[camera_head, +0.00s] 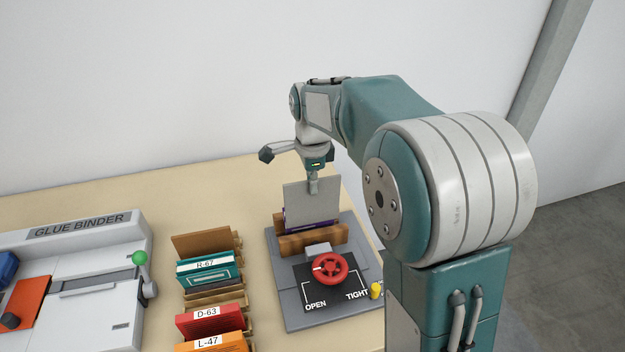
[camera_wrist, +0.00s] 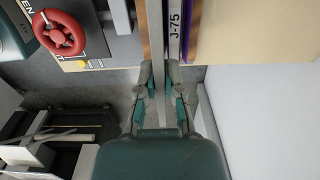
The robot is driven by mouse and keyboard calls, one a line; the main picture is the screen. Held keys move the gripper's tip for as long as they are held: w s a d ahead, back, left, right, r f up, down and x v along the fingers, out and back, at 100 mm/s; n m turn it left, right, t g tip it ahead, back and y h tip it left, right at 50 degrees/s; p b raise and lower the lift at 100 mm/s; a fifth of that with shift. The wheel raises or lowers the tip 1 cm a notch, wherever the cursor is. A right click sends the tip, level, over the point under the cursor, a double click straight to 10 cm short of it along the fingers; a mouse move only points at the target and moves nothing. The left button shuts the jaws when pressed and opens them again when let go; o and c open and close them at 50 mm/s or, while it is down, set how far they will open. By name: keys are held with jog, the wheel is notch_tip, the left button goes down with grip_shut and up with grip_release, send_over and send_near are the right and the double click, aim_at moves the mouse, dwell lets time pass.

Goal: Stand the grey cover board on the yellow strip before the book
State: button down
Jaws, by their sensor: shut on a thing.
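The grey cover board (camera_head: 311,202) stands upright at the wooden press jaws in the head view. My gripper (camera_head: 313,184) is shut on its top edge from above. In the wrist view the board (camera_wrist: 155,35) shows edge-on between my fingers (camera_wrist: 162,78). It stands beside the book (camera_wrist: 175,45), whose pale spine reads J-75, with a narrow dark gap between them. The book's purple cover (camera_head: 298,225) shows low beside the board in the head view. The board's lower edge is hidden behind the near wooden jaw (camera_head: 300,245). I cannot make out the yellow strip.
The grey press base (camera_head: 290,318) carries a red handwheel (camera_head: 330,268), OPEN and TIGHT marks and a yellow knob (camera_head: 376,290). A rack holds books R-67 (camera_head: 208,270), D-63 (camera_head: 210,318) and L-47 (camera_head: 210,343). The glue binder (camera_head: 90,270) stands at the left. Bare table lies behind.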

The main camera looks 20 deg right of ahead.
send_over(311, 222)
jog(key=f, duration=0.5)
jog(key=shift+w+d, duration=0.1)
jog(key=shift+w, duration=0.15)
jog(key=shift+f, duration=0.45)
dwell(0.3)
jog(key=shift+f, duration=0.45)
dwell(0.8)
jog(key=c, duration=1)
grip_release()
jog(key=shift+c, duration=0.2)
